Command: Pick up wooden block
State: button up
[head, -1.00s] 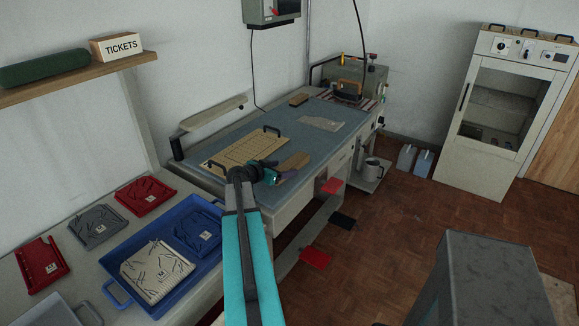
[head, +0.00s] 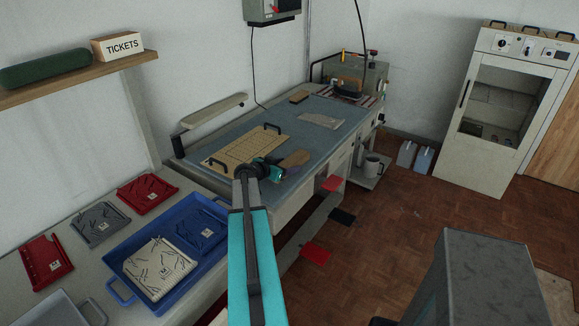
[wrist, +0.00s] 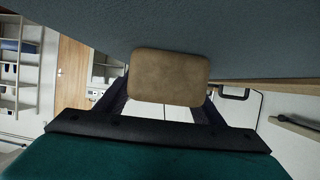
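The wooden block (head: 295,159) is a brown, rounded piece at the front edge of the blue-grey worktable, right of the slotted tan board. My gripper (head: 276,173) reaches in low over that edge, right beside the block. In the wrist view the block (wrist: 168,78) shows end-on, in the middle between the two dark fingers of my gripper (wrist: 166,100). The fingers stand apart, one at each side of the block. The fingertips are partly hidden by it, so I cannot tell whether they touch it.
The slotted tan board (head: 243,147) with black handles lies just left of my gripper. A smaller brown block (head: 299,97) and a clear sheet (head: 321,120) lie farther back on the worktable (head: 330,140). A blue tray (head: 124,272) stands at the lower left.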

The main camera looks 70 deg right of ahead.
aim_at(286, 163)
jog(key=c, duration=1.1)
jog(key=shift+r, duration=0.15)
jog(key=shift+r+b, duration=1.15)
jog(key=shift+r, duration=0.5)
jog(key=s+a, duration=0.3)
jog(key=s, duration=0.1)
jog(key=s+a+r+p, duration=0.1)
jog(key=s+a, duration=0.2)
jog(key=s, duration=0.1)
jog(key=s+a+p, duration=0.1)
jog(key=s+a, duration=0.2)
jog(key=s, duration=0.1)
jog(key=shift+s+a+r, duration=0.2)
jog(key=shift+s+r, duration=0.1)
jog(key=shift+r, duration=0.05)
jog(key=shift+s+a+f, duration=0.1)
